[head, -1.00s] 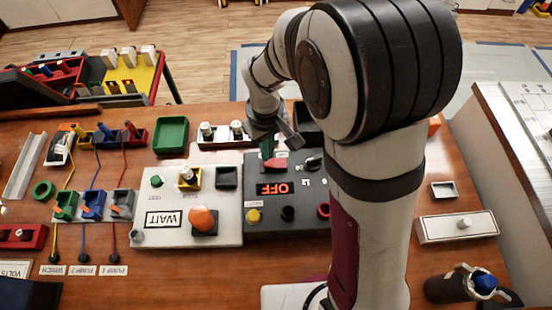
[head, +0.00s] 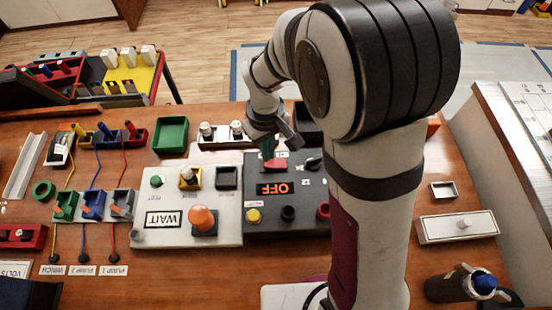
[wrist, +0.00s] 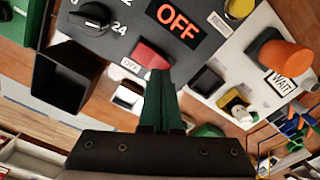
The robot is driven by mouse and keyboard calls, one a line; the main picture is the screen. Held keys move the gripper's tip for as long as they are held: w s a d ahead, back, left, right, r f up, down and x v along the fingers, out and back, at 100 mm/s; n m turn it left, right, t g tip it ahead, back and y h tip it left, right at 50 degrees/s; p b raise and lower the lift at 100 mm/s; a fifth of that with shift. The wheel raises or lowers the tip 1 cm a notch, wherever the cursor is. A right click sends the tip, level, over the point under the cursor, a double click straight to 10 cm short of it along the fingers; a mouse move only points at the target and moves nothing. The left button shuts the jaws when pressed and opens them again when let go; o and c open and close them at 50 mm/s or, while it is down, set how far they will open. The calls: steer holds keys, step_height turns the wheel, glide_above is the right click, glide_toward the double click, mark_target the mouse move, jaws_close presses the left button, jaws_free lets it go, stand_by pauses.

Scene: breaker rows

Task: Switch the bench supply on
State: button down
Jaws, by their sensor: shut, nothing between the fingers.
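The bench supply is a dark grey panel (head: 262,222) with a lit red display (head: 275,189) reading OFF; the display also shows in the wrist view (wrist: 178,22). Its red rocker switch (head: 276,164) sits beyond the display. In the wrist view the rocker (wrist: 150,58) has a small white label beside it that reads OFF. My gripper (wrist: 160,72) is shut and empty, its green fingers together. The fingertips are right at the rocker's edge and overlap it in the wrist view; I cannot tell whether they touch. In the head view my gripper (head: 268,156) partly covers that area.
A black selector knob (wrist: 95,16) and an open black bin (wrist: 66,78) are close to the fingers. A white panel (head: 160,222) with an orange button (head: 202,218) and a WAIT sign adjoins the supply. A green tray (head: 170,134) stands beyond it.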

steer(key=shift+f, duration=1)
stand_by(0.3)
steer(key=shift+r, duration=0.1)
step_height(320, 180, up, 6)
steer(key=shift+r, duration=0.45)
stand_by(0.4)
